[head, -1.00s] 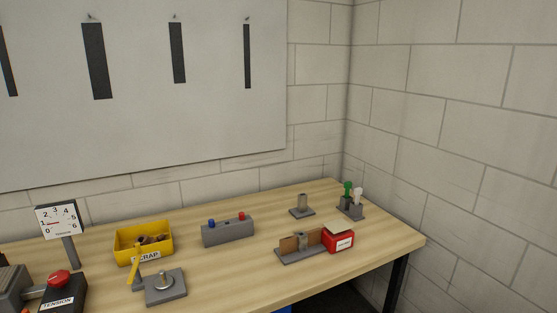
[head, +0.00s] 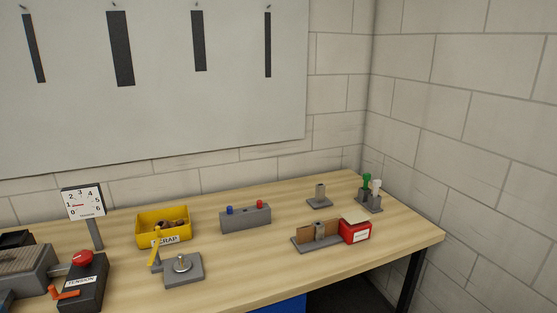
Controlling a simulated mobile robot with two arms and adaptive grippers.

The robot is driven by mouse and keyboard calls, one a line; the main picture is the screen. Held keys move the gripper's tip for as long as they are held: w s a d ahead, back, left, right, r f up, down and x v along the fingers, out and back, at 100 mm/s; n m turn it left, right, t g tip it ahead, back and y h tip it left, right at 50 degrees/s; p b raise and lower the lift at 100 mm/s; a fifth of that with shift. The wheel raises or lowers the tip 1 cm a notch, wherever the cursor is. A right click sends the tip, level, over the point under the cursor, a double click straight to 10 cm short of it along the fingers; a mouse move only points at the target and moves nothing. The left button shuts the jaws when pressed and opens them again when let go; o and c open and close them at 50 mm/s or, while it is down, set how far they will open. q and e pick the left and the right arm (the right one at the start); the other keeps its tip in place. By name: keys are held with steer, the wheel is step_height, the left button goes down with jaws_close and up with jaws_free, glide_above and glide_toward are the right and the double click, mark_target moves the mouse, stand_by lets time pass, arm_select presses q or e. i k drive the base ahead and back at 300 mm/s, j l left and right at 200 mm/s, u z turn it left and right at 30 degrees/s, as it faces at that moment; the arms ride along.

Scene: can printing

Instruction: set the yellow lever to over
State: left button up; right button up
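The yellow lever (head: 154,246) stands on the wooden table in front of the yellow scrap bin. It rises from the left side of a grey base plate (head: 196,273) that carries a round metal piece with a short pin (head: 182,264). The lever is tilted, its top leaning a little to the right. No "over" marking is readable near it. Neither of my grippers shows in the head view.
Near the lever are the yellow scrap bin (head: 178,237), a grey box with blue and red buttons (head: 246,220), a tension box with a red knob (head: 83,283) and a dial gauge (head: 83,201). A red box (head: 355,233) stands farther right. Bare table (head: 255,265) lies right of the base.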

mark_target(151, 259)
steer(key=i+l+u, duration=0.15)
steer(key=l, duration=0.2)
steer(key=l+u, duration=0.1)
steer(key=l, duration=0.3)
steer(key=i+l+u, duration=0.15)
steer(key=l, duration=0.25)
